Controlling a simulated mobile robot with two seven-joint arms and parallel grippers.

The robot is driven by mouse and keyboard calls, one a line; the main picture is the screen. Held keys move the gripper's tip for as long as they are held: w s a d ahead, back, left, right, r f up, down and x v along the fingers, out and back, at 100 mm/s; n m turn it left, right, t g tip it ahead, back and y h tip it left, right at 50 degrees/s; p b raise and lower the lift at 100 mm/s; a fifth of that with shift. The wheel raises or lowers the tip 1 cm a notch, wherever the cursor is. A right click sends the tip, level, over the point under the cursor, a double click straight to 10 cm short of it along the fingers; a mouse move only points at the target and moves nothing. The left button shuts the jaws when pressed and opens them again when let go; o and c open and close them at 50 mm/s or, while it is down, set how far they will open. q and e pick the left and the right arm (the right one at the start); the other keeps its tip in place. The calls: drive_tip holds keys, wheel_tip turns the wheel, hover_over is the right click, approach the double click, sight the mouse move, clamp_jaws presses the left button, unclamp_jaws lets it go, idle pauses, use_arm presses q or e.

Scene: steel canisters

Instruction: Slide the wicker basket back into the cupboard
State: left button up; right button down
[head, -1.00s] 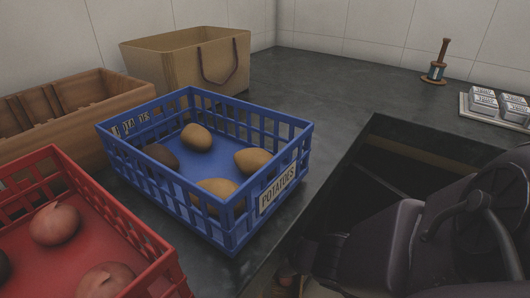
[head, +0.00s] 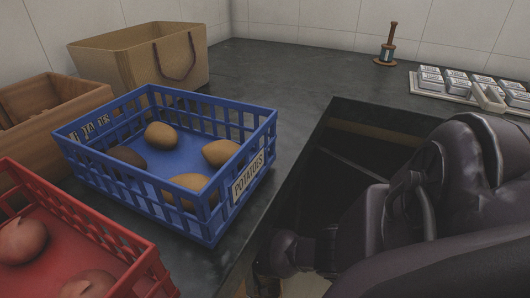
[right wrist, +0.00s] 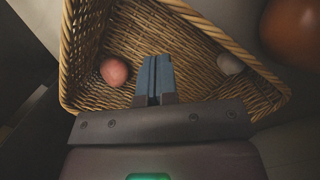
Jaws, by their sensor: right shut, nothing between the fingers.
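The wicker basket (right wrist: 180,30) shows in the right wrist view, seen from above into its woven inside. A pink round item (right wrist: 113,72) lies in it at the left and a pale grey round item (right wrist: 230,64) at the right. My right gripper (right wrist: 157,62) has its blue fingers shut together with nothing between them. They overlap the basket's inside in the picture; I cannot tell whether they touch it. In the head view my dark right arm fills the lower right, and its fingers are hidden. My left gripper is not in view. I cannot make out the cupboard clearly.
A blue potato crate (head: 165,165), a red crate (head: 75,235), a wooden box (head: 45,125) and a paper bag (head: 140,55) stand on the dark counter (head: 290,70). A dark recess (head: 345,150) opens beside my arm. A brown sphere (right wrist: 292,30) sits near the basket.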

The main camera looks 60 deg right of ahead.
drive_tip(key=s, duration=0.2)
drive_tip(key=s+a, duration=0.1)
drive_tip(key=s, duration=0.1)
drive_tip(key=s+a, duration=0.1)
drive_tip(key=s, duration=0.1)
drive_tip(key=shift+s+a, duration=0.2)
drive_tip(key=shift+a, duration=0.05)
drive_tip(key=shift+s+f+b, duration=0.15)
drive_tip(key=shift+f+b, duration=0.15)
drive_tip(key=shift+f, duration=0.35)
drive_tip(key=shift+w, duration=0.2)
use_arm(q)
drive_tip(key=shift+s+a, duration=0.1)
use_arm(e)
drive_tip(key=shift+s+f, duration=0.1)
